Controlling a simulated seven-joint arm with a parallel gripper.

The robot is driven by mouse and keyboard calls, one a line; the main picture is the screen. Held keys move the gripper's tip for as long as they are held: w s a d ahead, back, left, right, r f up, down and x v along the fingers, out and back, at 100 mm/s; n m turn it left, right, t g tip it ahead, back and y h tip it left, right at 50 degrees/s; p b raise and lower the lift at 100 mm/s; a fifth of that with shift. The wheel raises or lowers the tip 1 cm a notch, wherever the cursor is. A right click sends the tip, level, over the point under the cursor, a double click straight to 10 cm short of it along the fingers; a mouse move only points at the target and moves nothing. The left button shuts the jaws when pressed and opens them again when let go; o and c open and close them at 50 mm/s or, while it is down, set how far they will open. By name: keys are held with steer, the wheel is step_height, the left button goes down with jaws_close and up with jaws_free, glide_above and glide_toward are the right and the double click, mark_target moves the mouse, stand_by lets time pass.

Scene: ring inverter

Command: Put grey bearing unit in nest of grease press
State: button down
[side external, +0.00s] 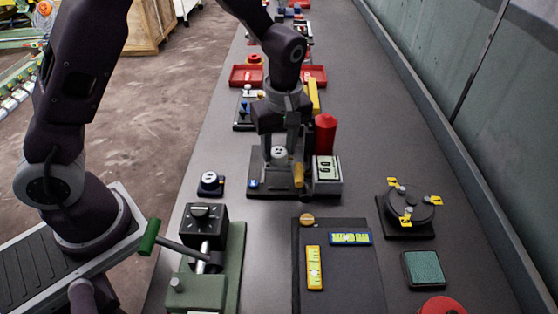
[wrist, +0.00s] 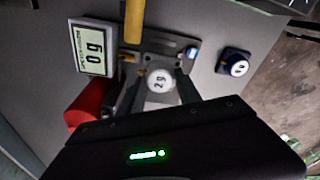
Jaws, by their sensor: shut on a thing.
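The grease press has a dark base plate (side external: 264,188), a red cylinder (side external: 325,134) and a display box (side external: 328,168) reading 0 g. In the wrist view its display (wrist: 94,51) and base plate (wrist: 188,46) are on the far side of my gripper. My gripper (side external: 280,157) points down over the press. Its fingers (wrist: 161,88) are shut on a round, pale-topped grey bearing unit (wrist: 159,79) marked like "2g". The unit also shows in the side view (side external: 279,152), upright and low over the plate. The nest is hidden beneath it; I cannot tell whether the unit is seated.
A green-handled fixture (side external: 205,250), a dark mat (side external: 335,265) and a turntable (side external: 409,205) are nearer. Bare bench lies between mat and press.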

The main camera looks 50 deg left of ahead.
mark_target(279, 162)
steer(key=shift+f, duration=2.2)
steer(key=shift+f, duration=0.1)
steer(key=c, duration=0.8)
jaws_free()
